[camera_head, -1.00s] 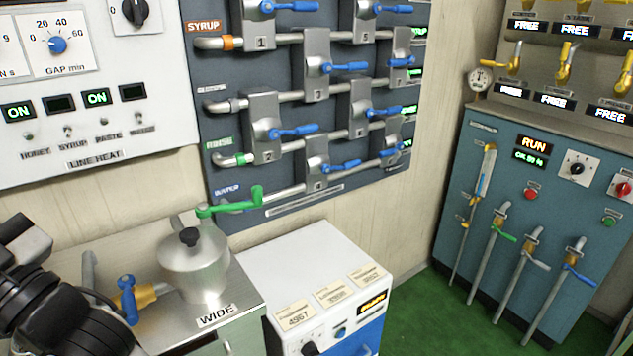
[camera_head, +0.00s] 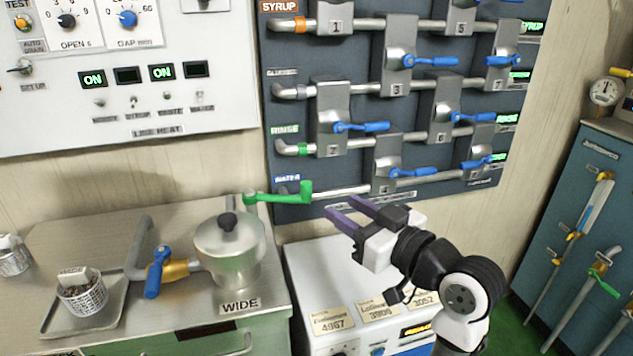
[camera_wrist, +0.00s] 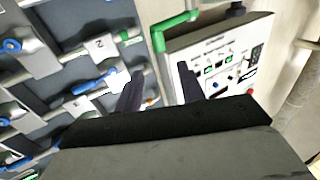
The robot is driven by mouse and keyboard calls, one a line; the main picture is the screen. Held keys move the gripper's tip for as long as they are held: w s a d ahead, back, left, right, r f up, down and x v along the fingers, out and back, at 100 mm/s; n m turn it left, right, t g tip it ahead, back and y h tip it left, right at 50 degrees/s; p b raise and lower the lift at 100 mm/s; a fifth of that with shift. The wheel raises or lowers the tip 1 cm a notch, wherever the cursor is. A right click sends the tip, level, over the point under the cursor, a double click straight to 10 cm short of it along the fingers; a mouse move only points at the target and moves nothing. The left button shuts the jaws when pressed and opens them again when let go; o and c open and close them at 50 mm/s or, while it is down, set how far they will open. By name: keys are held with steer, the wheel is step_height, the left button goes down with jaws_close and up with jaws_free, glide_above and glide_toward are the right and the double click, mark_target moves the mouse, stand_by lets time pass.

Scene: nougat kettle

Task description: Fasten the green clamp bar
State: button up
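The green clamp bar (camera_head: 278,198) sticks out to the right above the lidded metal kettle (camera_head: 230,250), with its upright end grip at the right. My gripper (camera_head: 342,208) is open and empty, its two dark purple fingers apart. In the head view it is just right of the bar's grip end, pointing toward the valve panel, and not touching the bar as far as I can tell. In the wrist view the bar (camera_wrist: 172,30) lies ahead, above the gap between the fingers (camera_wrist: 158,92).
A dark panel (camera_head: 480,90) with blue-handled valves and pipes stands close behind my gripper. A white-topped cabinet (camera_head: 310,270) with cards is below it. A blue-handled yellow valve (camera_head: 158,270) and a tray (camera_head: 110,318) with a basket are left of the kettle.

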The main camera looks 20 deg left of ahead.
mark_target(310, 187)
steer(key=p+x, duration=0.2)
steer(key=x, duration=0.9)
steer(key=shift+w+a, duration=0.1)
steer(key=shift+a, duration=0.05)
steer(key=shift+c, duration=0.5)
jaws_close()
